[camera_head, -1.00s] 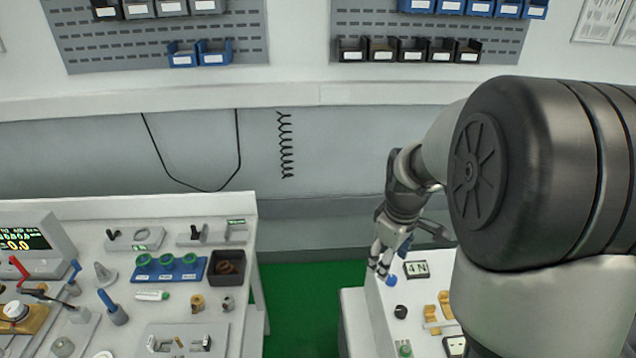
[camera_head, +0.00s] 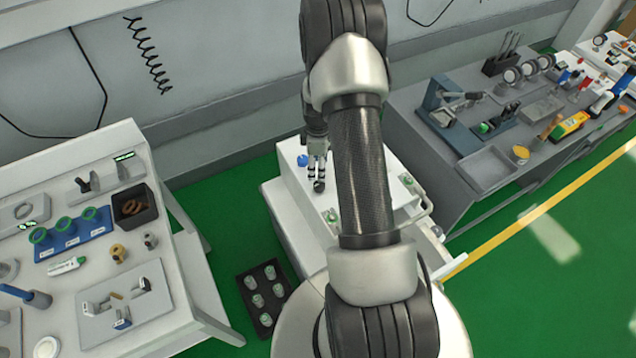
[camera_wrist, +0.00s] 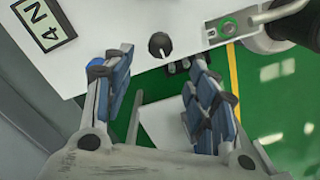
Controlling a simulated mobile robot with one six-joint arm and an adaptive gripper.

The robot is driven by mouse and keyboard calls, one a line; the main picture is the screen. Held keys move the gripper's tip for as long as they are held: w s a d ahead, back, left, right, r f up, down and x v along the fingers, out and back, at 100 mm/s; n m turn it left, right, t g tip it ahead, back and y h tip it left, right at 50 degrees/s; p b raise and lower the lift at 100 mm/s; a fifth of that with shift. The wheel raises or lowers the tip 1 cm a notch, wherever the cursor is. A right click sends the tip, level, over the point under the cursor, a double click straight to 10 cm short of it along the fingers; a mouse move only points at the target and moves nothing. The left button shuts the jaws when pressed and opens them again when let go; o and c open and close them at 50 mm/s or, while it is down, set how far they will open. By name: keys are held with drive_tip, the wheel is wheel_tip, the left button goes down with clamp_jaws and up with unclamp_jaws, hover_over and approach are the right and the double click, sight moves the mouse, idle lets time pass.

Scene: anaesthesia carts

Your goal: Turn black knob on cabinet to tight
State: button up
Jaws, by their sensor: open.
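The black knob (camera_head: 319,186) stands on top of the white cabinet (camera_head: 290,216), right by my gripper's fingertips. My gripper (camera_head: 317,170) points down at it. In the wrist view the round knob (camera_wrist: 160,45), with a pale pointer line, shows just beyond and between the tips of my open fingers (camera_wrist: 160,62). No finger visibly closes on it, and I see no object between the fingers. Any tight mark around the knob is too small to make out.
A "4 N" label (camera_wrist: 44,25) and a green-ringed fitting (camera_wrist: 228,27) lie on either side of the knob. A blue piece (camera_head: 302,160) is close to the gripper. A black tray (camera_head: 262,300) is on the floor; loaded tables stand left and right.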

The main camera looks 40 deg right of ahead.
sight(318, 184)
wheel_tip(318, 184, down, 9)
drive_tip(key=shift+b, duration=0.85)
drive_tip(key=shift+c, duration=0.5)
drive_tip(key=c, duration=1)
